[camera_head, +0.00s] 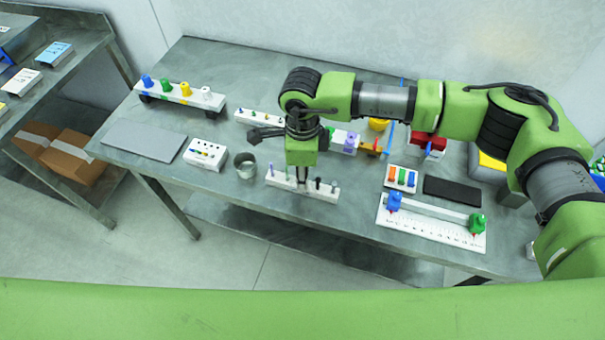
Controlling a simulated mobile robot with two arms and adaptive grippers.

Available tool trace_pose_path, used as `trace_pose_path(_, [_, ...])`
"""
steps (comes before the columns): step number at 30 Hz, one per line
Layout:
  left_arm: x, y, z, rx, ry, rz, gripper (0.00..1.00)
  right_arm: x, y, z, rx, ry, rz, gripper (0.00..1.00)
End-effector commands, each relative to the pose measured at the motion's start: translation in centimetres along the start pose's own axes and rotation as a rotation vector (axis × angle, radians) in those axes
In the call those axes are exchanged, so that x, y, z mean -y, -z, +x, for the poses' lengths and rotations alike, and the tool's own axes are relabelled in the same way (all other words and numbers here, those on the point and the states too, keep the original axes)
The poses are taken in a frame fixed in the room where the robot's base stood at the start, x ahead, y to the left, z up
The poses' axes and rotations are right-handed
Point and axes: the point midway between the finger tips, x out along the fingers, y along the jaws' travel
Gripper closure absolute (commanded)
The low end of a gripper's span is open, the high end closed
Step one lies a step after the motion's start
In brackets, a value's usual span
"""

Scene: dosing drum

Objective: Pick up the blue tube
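A blue tube-like piece (147,81) stands at the left end of a raised white rack (176,94) at the back left of the table. Green, yellow and white pieces stand beside it. A low white rack (284,183) near the front edge holds several thin pieces, including a small bluish-purple one (271,168) at its left end. I cannot tell which of these is the blue tube. My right gripper (303,187) points down over the middle of the low rack. Its narrow fingers hide part of the rack, and their opening is unclear. My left gripper is not in view.
A metal cup (246,165) stands left of the low rack, beside a white box (205,154). A grey plate (144,137) lies at the left. A white ruler board (432,228) with blue and green sliders is at the right front. My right arm covers the back right.

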Motion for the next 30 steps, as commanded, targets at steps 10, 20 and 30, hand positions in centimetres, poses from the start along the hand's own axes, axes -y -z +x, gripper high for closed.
trace_pose_path(10, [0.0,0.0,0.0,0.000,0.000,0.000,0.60,0.0,0.0,0.2,0.001,0.001,-0.001,0.92])
trace_pose_path(20, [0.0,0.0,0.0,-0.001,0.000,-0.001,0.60,0.0,0.0,0.2,0.001,0.001,-0.001,1.00])
trace_pose_path(30, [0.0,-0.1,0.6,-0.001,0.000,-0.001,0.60,0.1,-0.1,-1.3,0.002,0.003,-0.002,1.00])
